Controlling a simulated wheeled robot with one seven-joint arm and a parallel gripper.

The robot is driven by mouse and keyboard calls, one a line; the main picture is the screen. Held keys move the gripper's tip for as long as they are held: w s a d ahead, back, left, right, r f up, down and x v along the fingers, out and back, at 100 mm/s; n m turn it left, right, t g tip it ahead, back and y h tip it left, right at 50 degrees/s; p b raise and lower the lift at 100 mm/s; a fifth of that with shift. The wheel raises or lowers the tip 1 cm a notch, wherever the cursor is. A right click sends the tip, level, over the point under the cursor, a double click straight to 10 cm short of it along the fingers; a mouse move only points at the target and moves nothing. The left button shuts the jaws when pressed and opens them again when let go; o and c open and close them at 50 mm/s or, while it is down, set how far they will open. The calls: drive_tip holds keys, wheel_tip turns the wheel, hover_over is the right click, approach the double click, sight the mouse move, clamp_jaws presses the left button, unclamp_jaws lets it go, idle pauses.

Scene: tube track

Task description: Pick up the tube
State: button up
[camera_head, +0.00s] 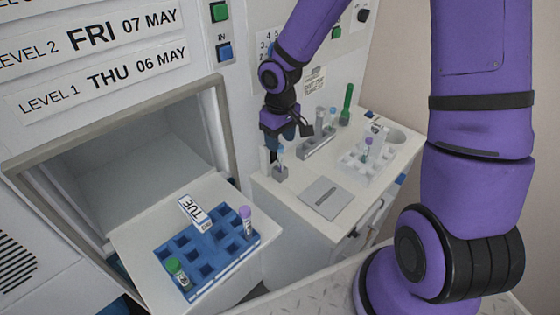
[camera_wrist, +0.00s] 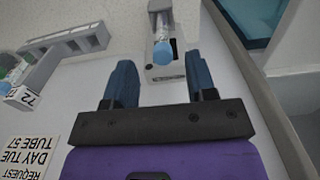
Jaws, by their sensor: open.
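A tube with a light blue cap (camera_wrist: 165,51) stands in a small grey single holder in the wrist view. In the head view the same tube (camera_head: 280,153) stands in its holder (camera_head: 281,173) at the near left corner of the white counter. My gripper (camera_wrist: 160,82) is open, its two blue fingers spread with nothing between their tips. The tube lies just beyond the fingertips, lined up with the gap. In the head view my gripper (camera_head: 283,137) is over the counter, close to the tube's top. The lower tube is partly hidden in the holder.
A blue rack (camera_head: 208,262) sits on the open tray at left. A printed request card (camera_wrist: 32,155) shows in the wrist view.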

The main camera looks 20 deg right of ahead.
sight(279, 155)
drive_tip(key=shift+s+a+f, duration=0.1)
drive_tip(key=shift+s+f, duration=0.05)
drive_tip(key=shift+f, duration=2.9)
drive_tip(key=c, duration=0.9)
drive_tip(key=shift+o, duration=0.2)
drive_tip(key=shift+r, duration=0.15)
